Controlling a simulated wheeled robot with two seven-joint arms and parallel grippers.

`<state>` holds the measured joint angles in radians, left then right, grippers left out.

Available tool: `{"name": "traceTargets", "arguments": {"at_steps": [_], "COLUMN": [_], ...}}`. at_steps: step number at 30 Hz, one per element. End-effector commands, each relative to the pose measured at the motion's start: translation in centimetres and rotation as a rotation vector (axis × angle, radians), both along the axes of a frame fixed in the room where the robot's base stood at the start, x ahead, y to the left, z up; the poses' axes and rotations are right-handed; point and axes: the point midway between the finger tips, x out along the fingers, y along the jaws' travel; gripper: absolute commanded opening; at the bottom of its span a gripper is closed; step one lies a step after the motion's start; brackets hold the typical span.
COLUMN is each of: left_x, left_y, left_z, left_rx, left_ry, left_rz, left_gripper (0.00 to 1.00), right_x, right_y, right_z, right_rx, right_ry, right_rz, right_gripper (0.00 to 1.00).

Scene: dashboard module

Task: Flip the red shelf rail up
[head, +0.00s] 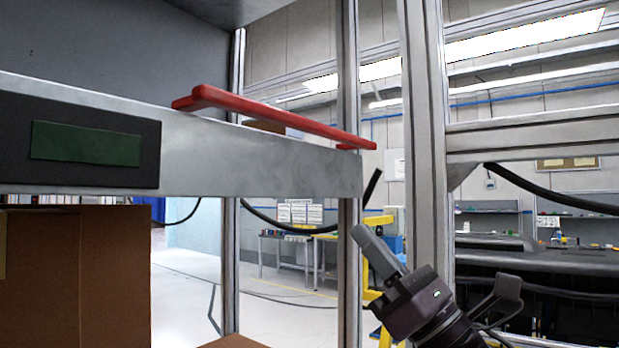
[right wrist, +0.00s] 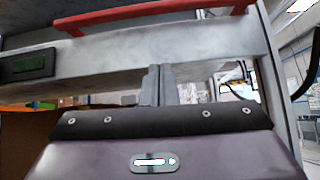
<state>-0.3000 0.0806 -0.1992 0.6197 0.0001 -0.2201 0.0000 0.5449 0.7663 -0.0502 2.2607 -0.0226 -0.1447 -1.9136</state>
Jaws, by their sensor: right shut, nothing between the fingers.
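The red shelf rail (head: 285,116) runs along the top of the grey metal shelf beam (head: 260,155), its bent ends at the beam. My left gripper is not in view.
A dark panel with a green display (head: 85,143) is on the beam's left. A cardboard box (head: 95,275) stands below the beam. Upright metal posts (head: 426,130) stand close to my right gripper. A black cable (head: 545,195) hangs at the right.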

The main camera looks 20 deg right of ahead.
Motion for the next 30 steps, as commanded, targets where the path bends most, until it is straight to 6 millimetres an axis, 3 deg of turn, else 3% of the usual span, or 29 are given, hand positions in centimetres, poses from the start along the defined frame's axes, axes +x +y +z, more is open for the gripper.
{"name": "traceTargets", "arguments": {"at_steps": [4, 16, 30], "left_x": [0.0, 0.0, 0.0], "left_y": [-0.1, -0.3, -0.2], "left_z": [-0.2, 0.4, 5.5], "left_rx": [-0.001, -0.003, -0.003], "left_ry": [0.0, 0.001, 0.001], "left_rz": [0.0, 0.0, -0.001], "left_gripper": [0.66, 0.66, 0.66], "right_x": [-1.2, -0.8, 4.0], "right_y": [0.6, 0.7, 4.6], "right_z": [0.5, 1.3, 8.3], "right_rx": [-0.028, -0.024, -0.023], "right_ry": [-0.039, -0.038, -0.037], "right_rz": [-0.011, -0.011, -0.009], "right_gripper": [0.0, 0.0, 0.0]}}
